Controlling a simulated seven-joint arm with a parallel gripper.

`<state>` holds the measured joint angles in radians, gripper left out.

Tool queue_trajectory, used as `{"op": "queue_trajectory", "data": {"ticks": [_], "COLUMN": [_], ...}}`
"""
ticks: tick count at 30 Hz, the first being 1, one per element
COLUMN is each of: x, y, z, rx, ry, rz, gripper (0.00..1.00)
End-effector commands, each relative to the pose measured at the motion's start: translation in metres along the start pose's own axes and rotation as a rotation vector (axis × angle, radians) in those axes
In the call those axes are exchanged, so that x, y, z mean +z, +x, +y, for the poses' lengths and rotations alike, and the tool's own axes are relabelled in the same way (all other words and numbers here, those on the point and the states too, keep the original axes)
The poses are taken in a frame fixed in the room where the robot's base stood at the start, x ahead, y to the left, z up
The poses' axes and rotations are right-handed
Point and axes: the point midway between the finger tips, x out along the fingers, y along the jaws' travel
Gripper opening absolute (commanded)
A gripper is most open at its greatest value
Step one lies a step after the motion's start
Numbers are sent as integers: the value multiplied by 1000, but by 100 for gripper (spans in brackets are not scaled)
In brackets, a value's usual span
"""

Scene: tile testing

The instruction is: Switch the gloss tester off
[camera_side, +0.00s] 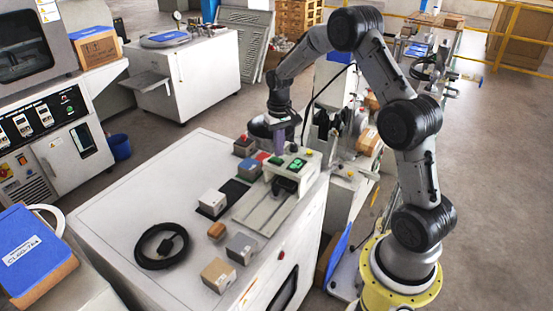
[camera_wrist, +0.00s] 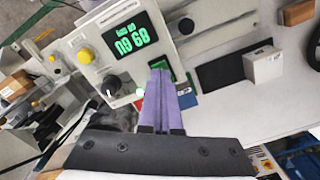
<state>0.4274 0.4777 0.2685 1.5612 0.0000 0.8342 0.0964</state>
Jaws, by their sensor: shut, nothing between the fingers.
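The gloss tester (camera_side: 313,160) stands at the back right of the white bench, and its panel also fills the upper left of the wrist view (camera_wrist: 98,42). Its display (camera_wrist: 131,36) is lit with green digits. The panel carries a yellow button (camera_wrist: 84,56), a black knob (camera_wrist: 112,86) and a small bright lamp (camera_wrist: 141,92). A green part, seemingly the switch (camera_wrist: 157,62), shows right at my fingertips. My gripper (camera_wrist: 160,74), with purple fingers, is shut and empty. It points down over the tester in the side view (camera_side: 279,150). I cannot tell whether it touches the switch.
Small blocks, including a white one (camera_side: 212,202), a grey one (camera_side: 242,248) and a tan one (camera_side: 218,275), stand on the white bench (camera_side: 120,205). Red and blue tiles (camera_wrist: 188,101) lie beside my fingers.

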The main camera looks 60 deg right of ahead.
Motion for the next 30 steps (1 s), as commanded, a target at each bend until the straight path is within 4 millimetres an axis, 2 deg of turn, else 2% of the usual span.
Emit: {"op": "queue_trajectory", "data": {"ticks": [30], "x": [0], "y": [14], "z": [0], "rx": [0], "ry": [0], "rz": [-1], "gripper": [0]}}
